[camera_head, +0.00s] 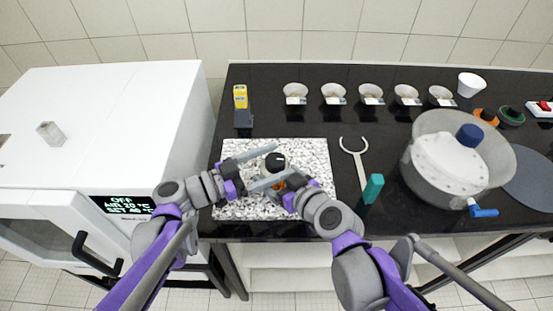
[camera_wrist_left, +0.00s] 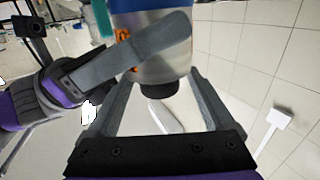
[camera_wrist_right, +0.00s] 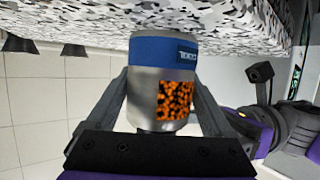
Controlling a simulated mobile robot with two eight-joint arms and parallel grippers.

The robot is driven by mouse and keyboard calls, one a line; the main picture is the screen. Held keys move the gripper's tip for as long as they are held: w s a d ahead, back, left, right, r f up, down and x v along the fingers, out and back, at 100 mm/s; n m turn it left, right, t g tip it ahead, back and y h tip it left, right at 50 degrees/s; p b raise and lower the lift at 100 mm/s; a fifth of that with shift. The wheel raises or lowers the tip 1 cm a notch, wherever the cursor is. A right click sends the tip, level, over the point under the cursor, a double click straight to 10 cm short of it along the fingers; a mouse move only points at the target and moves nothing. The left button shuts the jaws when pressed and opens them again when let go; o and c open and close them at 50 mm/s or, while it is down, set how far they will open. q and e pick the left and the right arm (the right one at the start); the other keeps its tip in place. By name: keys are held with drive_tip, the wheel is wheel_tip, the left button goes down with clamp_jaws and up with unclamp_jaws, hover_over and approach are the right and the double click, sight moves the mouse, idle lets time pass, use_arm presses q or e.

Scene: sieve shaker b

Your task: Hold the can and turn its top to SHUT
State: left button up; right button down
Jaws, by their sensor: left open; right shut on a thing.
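The can (camera_head: 274,163), a metal cylinder with a dark top, stands on the speckled slab. In the right wrist view the can (camera_wrist_right: 163,62) has a blue lettered band and an orange-and-black patch. My right gripper (camera_wrist_right: 160,78) is shut on its body, a finger on each side. In the left wrist view the black top (camera_wrist_left: 158,88) sits between the fingers of my left gripper (camera_wrist_left: 157,80), which are open with gaps on both sides. A right finger crosses the can there. Both grippers hide part of the can in the head view. No SHUT mark is readable.
The speckled slab (camera_head: 318,155) lies on the black bench. A yellow-topped device (camera_head: 241,97) stands behind it. A forked tool (camera_head: 357,160), a teal block (camera_head: 373,188) and a big lidded pot (camera_head: 450,165) are to the right. Several bowls line the back. A white oven (camera_head: 110,120) stands left.

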use_arm(q)
drive_tip(key=v, duration=1.1)
drive_tip(key=shift+s, duration=0.1)
drive_tip(key=d+n, duration=0.1)
drive_tip(key=w+d+n+y, duration=0.1)
drive_tip(key=d, duration=0.1)
drive_tip(key=w+d+n, duration=0.1)
drive_tip(key=shift+w+d+r+y, duration=0.1)
drive_tip(key=shift+d+r+y, duration=0.2)
drive_tip(key=shift+d+r, duration=0.1)
drive_tip(key=n+g+y, duration=0.5)
drive_tip(key=n+g, duration=0.1)
drive_tip(key=g, duration=0.1)
approach(266, 165)
drive_tip(key=f, duration=0.1)
drive_tip(key=w+d+r+n+y, duration=0.2)
drive_tip(key=d+r+n+y, duration=0.6)
drive_tip(key=d+n+y, duration=0.15)
drive_tip(key=shift+m+g, duration=0.25)
drive_tip(key=shift+g, duration=0.15)
wheel_tip(266, 165, down, 11)
drive_tip(key=shift+s+a+f, duration=0.1)
drive_tip(key=shift+s+f, duration=0.05)
drive_tip(key=shift+f, duration=0.1)
